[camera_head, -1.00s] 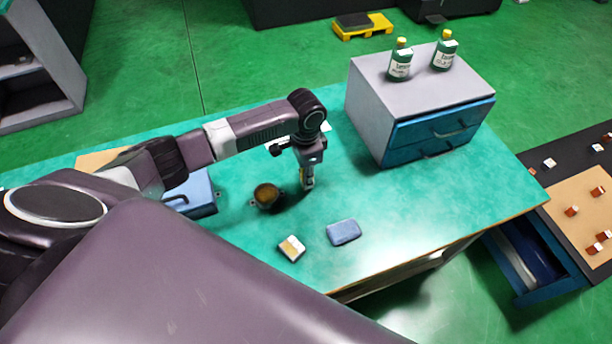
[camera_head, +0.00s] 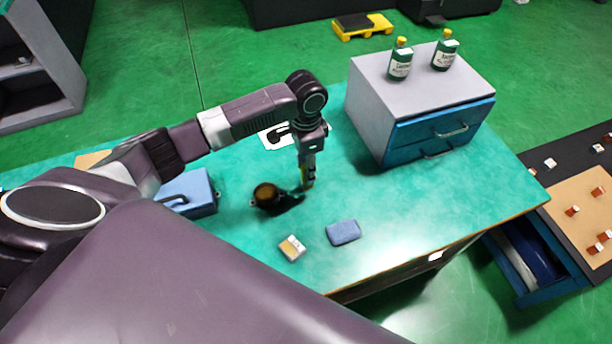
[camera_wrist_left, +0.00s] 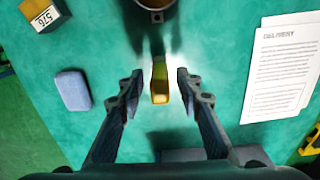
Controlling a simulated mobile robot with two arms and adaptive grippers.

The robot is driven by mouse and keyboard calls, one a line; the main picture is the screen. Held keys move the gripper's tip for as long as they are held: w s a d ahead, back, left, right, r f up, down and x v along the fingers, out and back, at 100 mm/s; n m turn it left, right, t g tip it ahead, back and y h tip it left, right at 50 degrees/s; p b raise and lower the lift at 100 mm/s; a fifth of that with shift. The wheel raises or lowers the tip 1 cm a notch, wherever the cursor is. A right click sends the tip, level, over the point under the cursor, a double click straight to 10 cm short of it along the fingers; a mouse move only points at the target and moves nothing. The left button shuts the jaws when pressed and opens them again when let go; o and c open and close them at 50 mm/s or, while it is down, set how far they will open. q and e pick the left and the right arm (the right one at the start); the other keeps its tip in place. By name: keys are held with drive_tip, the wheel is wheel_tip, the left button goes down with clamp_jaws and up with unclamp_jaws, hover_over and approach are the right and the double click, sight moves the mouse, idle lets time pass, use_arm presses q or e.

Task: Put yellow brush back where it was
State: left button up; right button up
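The yellow brush (camera_wrist_left: 159,80) shows in the left wrist view between the two fingers of my left gripper (camera_wrist_left: 158,88), with a gap on each side. The fingers are open and do not touch it. In the head view my left gripper (camera_head: 309,172) points down over the teal tabletop, right of a dark round cup (camera_head: 266,196). The brush is hard to make out there, and I cannot tell whether it stands or lies. The cup's edge (camera_wrist_left: 155,5) also shows at the top of the wrist view. My right gripper is not in view.
A blue sponge-like block (camera_head: 343,232) and a small white-and-yellow box (camera_head: 292,248) lie near the front edge. A white paper (camera_head: 278,138) lies behind the arm. A blue case (camera_head: 190,192) is at left, a grey drawer cabinet (camera_head: 370,105) with two bottles at right.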

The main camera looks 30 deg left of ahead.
use_arm(q)
wheel_tip(320, 180, up, 8)
drive_tip(key=shift+f+b, duration=0.1)
drive_tip(key=shift+b, duration=0.25)
drive_tip(key=shift+f, duration=0.1)
